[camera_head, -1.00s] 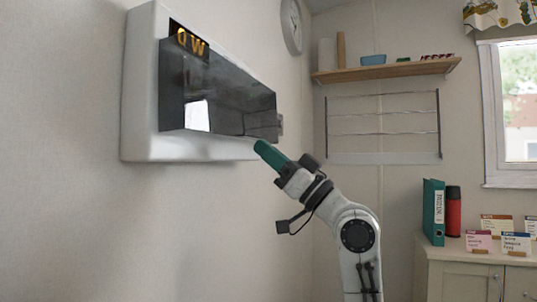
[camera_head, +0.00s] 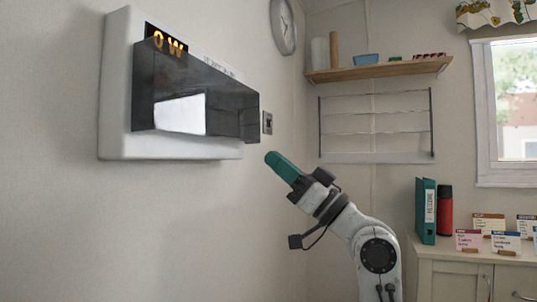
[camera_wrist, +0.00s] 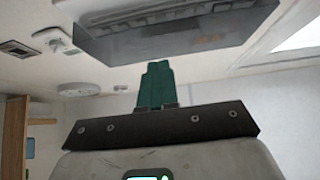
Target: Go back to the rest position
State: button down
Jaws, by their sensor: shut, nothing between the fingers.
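My gripper (camera_head: 272,158) has teal fingers pressed together with nothing between them. It is raised in front of the wall, below and right of a white wall unit (camera_head: 116,110) with a smoky cover (camera_head: 222,108) and an orange "0 W" display (camera_head: 166,41). A gap of bare wall shows between the fingertips and the unit. In the wrist view the shut teal fingers (camera_wrist: 155,84) point up toward the dark translucent cover (camera_wrist: 170,32).
A wall switch (camera_head: 267,122) is right of the unit. A wooden shelf (camera_head: 380,70) and a wire rack (camera_head: 376,125) hang on the back wall. A cabinet (camera_head: 455,280) at right carries a teal binder (camera_head: 425,210), a red flask (camera_head: 444,212) and several cards.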

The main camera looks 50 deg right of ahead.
jog(key=v, duration=0.6)
jog(key=shift+w+f, duration=0.15)
jog(key=shift+w, duration=0.05)
jog(key=w+a+f+m+g+h, duration=0.1)
jog(key=w+a+f+m+h, duration=0.15)
jog(key=f, duration=0.45)
jog(key=w+a+f+m+g+h, duration=0.1)
jog(key=w+f+g, duration=0.15)
jog(key=f, duration=0.45)
jog(key=s+a+f+g+h, duration=0.1)
jog(key=a+f+g, duration=0.2)
jog(key=f, duration=0.8)
jog(key=s+a+f+m+g+h, duration=0.1)
jog(key=a+f+g, duration=0.2)
jog(key=f, duration=0.8)
jog(key=s+a+f+g, duration=0.2)
jog(key=a+f+g, duration=0.1)
jog(key=f, duration=0.7)
jog(key=s+a+f+g+h, duration=0.2)
jog(key=s+f+g, duration=0.3)
jog(key=s+f, duration=0.55)
jog(key=s+a+f+g+h, duration=0.15)
jog(key=s+f+g, duration=0.5)
jog(key=s, duration=0.65)
notch_tip(320, 180, up, 23)
jog(key=t+p, duration=0.1)
jog(key=p, duration=2.2)
jog(key=shift+s+p, duration=0.35)
jog(key=shift+s, duration=0.1)
